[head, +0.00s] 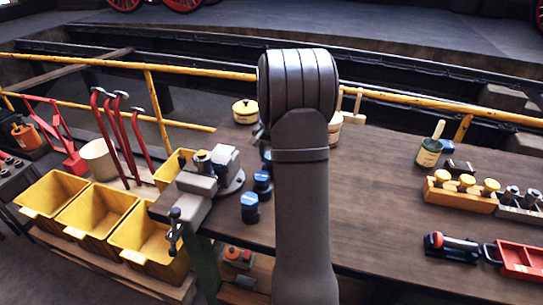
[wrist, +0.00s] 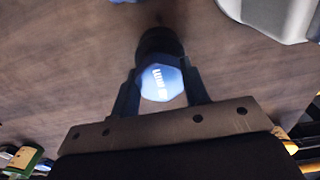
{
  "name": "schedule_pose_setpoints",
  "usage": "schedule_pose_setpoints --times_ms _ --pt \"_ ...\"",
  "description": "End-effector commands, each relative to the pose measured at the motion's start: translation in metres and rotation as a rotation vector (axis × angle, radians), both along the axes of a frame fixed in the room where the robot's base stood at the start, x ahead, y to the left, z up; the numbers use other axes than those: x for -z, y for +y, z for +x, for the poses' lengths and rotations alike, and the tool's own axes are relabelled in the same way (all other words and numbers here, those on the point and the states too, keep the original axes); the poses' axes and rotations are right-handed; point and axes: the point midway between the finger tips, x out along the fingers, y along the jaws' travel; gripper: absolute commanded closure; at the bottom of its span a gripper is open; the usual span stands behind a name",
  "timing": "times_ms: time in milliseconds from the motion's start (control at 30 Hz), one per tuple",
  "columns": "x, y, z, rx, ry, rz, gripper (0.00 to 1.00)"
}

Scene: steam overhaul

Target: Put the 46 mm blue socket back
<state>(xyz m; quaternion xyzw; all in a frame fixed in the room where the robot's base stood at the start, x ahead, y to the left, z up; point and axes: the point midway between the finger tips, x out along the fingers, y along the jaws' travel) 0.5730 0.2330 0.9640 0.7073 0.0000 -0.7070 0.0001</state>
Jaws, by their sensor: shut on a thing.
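In the wrist view, my gripper (wrist: 160,88) is shut on a blue-topped socket (wrist: 161,80) with a dark body. Its top carries white marking that is too blurred to read, so I cannot confirm 46 mm. The wooden bench top shows around it; I cannot tell whether the socket touches it. In the head view, my arm hides the gripper and the held socket. Blue-topped dark sockets stand on the bench beside the vise: one in front (head: 250,208), one behind it (head: 262,184), and another (head: 267,158) partly hidden by my arm.
The grey vise (head: 212,175) is at the bench's left end; yellow bins (head: 95,215) stand left of it. At right are a wooden block with yellow-topped pieces (head: 450,199), a green pot with a brush (head: 429,152) and a red tray (head: 518,262). The bench middle-right (head: 375,190) is clear.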

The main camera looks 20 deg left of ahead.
Motion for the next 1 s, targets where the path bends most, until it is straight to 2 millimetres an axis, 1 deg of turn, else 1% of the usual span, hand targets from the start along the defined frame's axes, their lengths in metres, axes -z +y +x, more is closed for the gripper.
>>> schedule_pose_setpoints --times_ms 33,67,133,167,433,567,667,800,1000 --pt "0.001 0.000 0.000 0.000 0.000 0.000 1.00" --pt "0.001 0.000 0.000 0.000 0.001 0.000 0.53" --pt "0.001 0.000 0.000 0.000 0.001 0.000 0.39" --pt "0.001 0.000 0.000 0.000 0.001 0.000 0.37" --pt "0.000 0.000 0.000 0.000 0.000 0.000 0.37" --pt "-0.009 0.000 0.000 0.000 -0.002 0.001 0.37" --pt "-0.027 0.000 0.001 0.000 -0.004 0.002 0.37" --pt "-0.058 0.000 0.001 0.000 -0.004 0.002 0.37" --pt "-0.097 0.000 0.000 0.000 -0.003 0.001 0.37"
